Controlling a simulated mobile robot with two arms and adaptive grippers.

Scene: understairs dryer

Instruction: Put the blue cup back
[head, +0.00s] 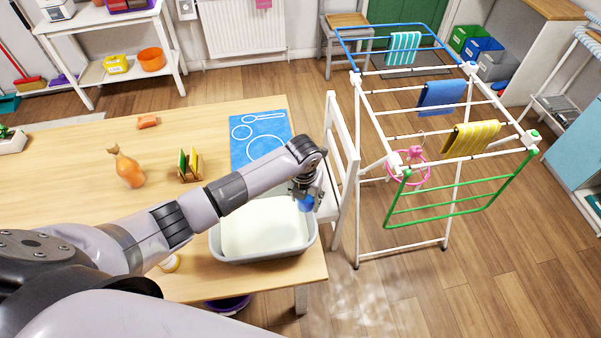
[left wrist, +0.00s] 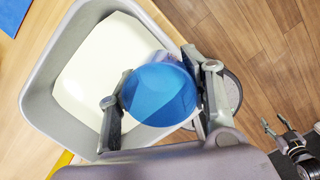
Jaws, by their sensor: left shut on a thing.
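The blue cup (head: 306,204) is in my left gripper (head: 303,193), over the right rim of the grey basin on the table. In the left wrist view the cup (left wrist: 158,97) sits between the two fingers of my left gripper (left wrist: 160,86), which are shut on it. A blue mat (head: 238,155) with white outlines of circles and a spoon lies on the table, behind and left of the cup. What seems to be my right gripper (left wrist: 278,126) shows small at the lower right of the left wrist view, its fingers apart and empty.
The grey basin (head: 216,243) holds a pale, whitish content. A card rack (head: 189,168), an orange bottle (head: 129,170) and an orange block (head: 148,122) stand on the table's left. A white chair (head: 344,150) and a drying rack (head: 447,190) stand right of the table.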

